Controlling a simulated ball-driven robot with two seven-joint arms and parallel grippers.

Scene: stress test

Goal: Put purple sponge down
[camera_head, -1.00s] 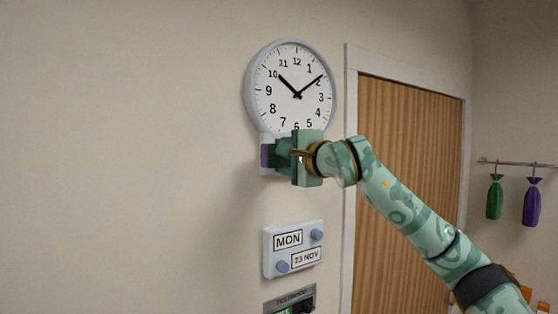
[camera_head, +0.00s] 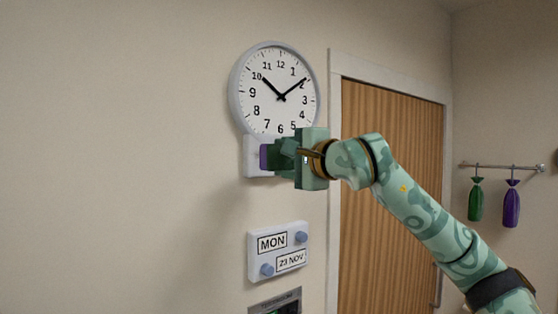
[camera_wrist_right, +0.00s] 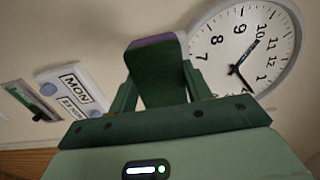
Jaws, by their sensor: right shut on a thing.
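The purple sponge (camera_head: 264,157) is held at the tips of my right gripper (camera_head: 278,155), in front of the white box under the wall clock. Most of it is hidden by the fingers in the head view. In the right wrist view the sponge (camera_wrist_right: 155,75) shows a dark green face and a purple far edge, between the two green fingers of my right gripper (camera_wrist_right: 158,88). I cannot tell whether the sponge touches the box. My left gripper is not in view.
The round clock (camera_head: 279,88) hangs above a white box (camera_head: 252,168). A date panel (camera_head: 278,251) and a dark-fronted panel (camera_head: 280,303) are below. A wooden door (camera_head: 390,190) is right of them. Green (camera_head: 476,200) and purple (camera_head: 512,206) hanging bags are on a rail.

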